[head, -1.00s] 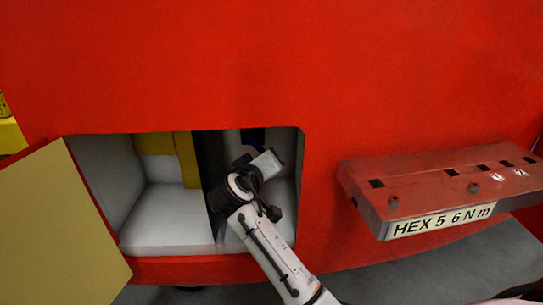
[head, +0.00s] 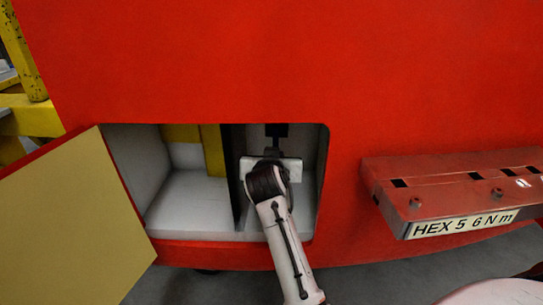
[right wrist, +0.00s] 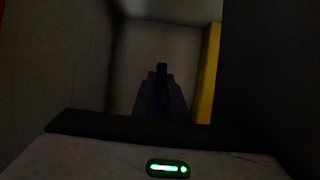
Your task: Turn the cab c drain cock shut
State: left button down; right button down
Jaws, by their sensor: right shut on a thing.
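The drain cock's handle is a narrow dark blue bar (right wrist: 161,72) in the right wrist view, standing between the fingers inside a dim compartment. My right gripper (right wrist: 160,98) is shut on it. In the head view my right arm reaches into the right compartment of the open red nose. A dark piece (head: 277,131) shows above the white wrist block there; I cannot tell whether it is finger or handle. The cock's body and any cab letter are not readable. My left gripper is not in view.
An open yellow-backed door (head: 75,215) hangs at the left of the opening. A dark divider (head: 231,175) stands close left of my arm, beside an empty white-floored bay with a yellow panel (head: 213,150). A red tool ledge marked "HEX 5 6 N m" (head: 440,167) juts out at right.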

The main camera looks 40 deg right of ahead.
jog(key=shift+w+a, duration=0.1)
dwell(0.4)
jog(key=c, duration=1.8)
grip_release()
jog(key=shift+o, duration=0.2)
